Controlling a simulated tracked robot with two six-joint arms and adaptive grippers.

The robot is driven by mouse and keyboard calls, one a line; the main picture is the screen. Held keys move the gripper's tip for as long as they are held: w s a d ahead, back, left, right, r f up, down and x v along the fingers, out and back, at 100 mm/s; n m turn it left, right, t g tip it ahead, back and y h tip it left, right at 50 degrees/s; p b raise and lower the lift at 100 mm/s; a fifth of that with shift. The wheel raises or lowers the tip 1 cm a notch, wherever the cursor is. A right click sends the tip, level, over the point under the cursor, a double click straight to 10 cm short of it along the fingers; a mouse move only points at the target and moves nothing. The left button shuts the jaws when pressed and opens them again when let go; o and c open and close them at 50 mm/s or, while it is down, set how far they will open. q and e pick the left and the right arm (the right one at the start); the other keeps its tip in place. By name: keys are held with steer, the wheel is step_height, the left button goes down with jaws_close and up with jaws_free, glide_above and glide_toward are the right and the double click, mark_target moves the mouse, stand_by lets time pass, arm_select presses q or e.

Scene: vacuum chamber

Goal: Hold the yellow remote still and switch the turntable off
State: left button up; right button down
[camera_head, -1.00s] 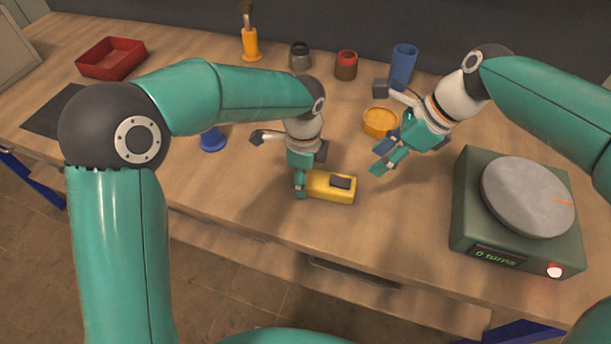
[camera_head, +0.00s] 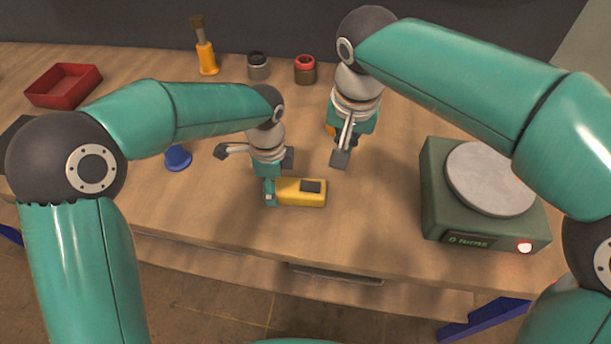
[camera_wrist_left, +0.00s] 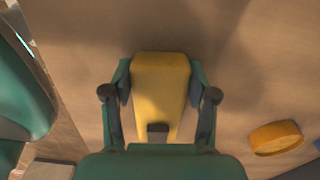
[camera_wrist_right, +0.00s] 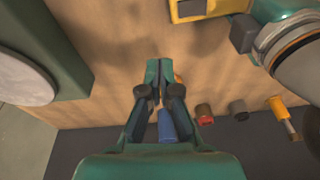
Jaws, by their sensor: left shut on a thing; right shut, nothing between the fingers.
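The yellow remote (camera_head: 315,198) lies on the bench, with a dark patch on top. My left gripper (camera_head: 270,193) is shut on its left end; the left wrist view shows a finger on each side of the remote (camera_wrist_left: 160,75). The turntable (camera_head: 432,190) is a green box with a grey disc (camera_head: 488,178) at the right. My right gripper (camera_head: 340,157) is shut and empty above the bench, between remote and turntable, apart from both.
A red tray (camera_head: 64,86), orange-handled brush (camera_head: 206,58), grey pot (camera_head: 258,66) and red pot (camera_head: 305,69) stand at the back. A blue object (camera_head: 177,158) is left. A blue cup (camera_wrist_right: 166,125) is behind my right gripper. Bench between remote and turntable is clear.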

step_height(320, 180, up, 3)
steer(key=n+t, duration=0.1)
steer(key=n, duration=0.1)
glide_above(306, 184)
steer(key=s, duration=0.4)
steer(key=shift+w+d, duration=0.3)
steer(key=shift+d, duration=0.15)
steer(key=shift+f, duration=0.1)
steer(key=x, duration=0.8)
steer(key=s+x, duration=0.1)
steer(key=x, duration=0.3)
steer(key=shift+w+a+f, duration=0.15)
steer(key=shift+a+f, duration=0.05)
steer(key=shift+f, duration=0.15)
steer(key=shift+a+f, duration=0.1)
steer(key=shift+f, duration=0.6)
steer(key=shift+a+f, duration=0.15)
steer(key=shift+f, duration=0.05)
steer(key=shift+d, duration=0.2)
